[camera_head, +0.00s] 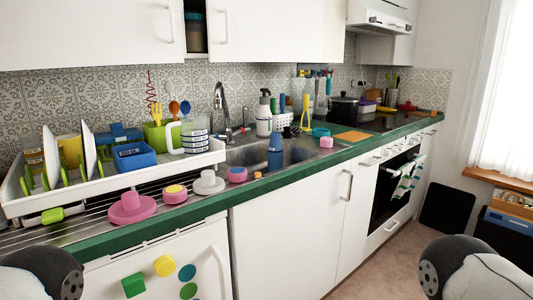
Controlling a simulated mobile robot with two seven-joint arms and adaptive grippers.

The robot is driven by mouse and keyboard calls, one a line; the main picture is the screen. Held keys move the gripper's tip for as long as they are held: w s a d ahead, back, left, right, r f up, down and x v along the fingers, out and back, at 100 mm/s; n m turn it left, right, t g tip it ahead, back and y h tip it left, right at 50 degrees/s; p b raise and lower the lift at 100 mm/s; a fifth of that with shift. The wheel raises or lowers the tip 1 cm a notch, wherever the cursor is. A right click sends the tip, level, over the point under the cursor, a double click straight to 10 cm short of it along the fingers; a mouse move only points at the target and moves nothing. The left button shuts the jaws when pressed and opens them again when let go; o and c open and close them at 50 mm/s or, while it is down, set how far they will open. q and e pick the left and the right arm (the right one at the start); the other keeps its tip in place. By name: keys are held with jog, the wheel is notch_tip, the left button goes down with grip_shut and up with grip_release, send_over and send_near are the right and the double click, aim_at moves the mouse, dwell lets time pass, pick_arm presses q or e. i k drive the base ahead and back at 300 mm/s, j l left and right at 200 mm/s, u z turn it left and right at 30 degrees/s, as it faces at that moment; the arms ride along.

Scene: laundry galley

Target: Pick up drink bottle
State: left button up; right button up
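A blue bottle (275,152), which looks like the drink bottle, stands upright at the front of the sink (300,153), near the counter's front edge. Its lower end is close to the sink rim; I cannot tell exactly whether it stands in the basin or on the rim. Parts of my two arms show at the bottom left and bottom right corners, well away from the bottle. Neither of my grippers is in view.
A white dish rack (110,182) with plates and cups fills the left counter. Pink and white items (208,182) line the green counter edge (330,160). A tap (222,110) and soap dispenser (264,115) stand behind the bottle. The floor (400,262) at right is partly clear.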

aim_at(275, 150)
jog(key=i+l+u, duration=0.2)
jog(key=l+u, duration=0.3)
jog(key=l, duration=0.3)
jog(key=i+l+u, duration=0.1)
jog(key=l+u, duration=0.35)
jog(key=l, duration=0.35)
jog(key=k+l+u, duration=0.1)
jog(key=l+u, duration=0.4)
jog(key=l, duration=0.35)
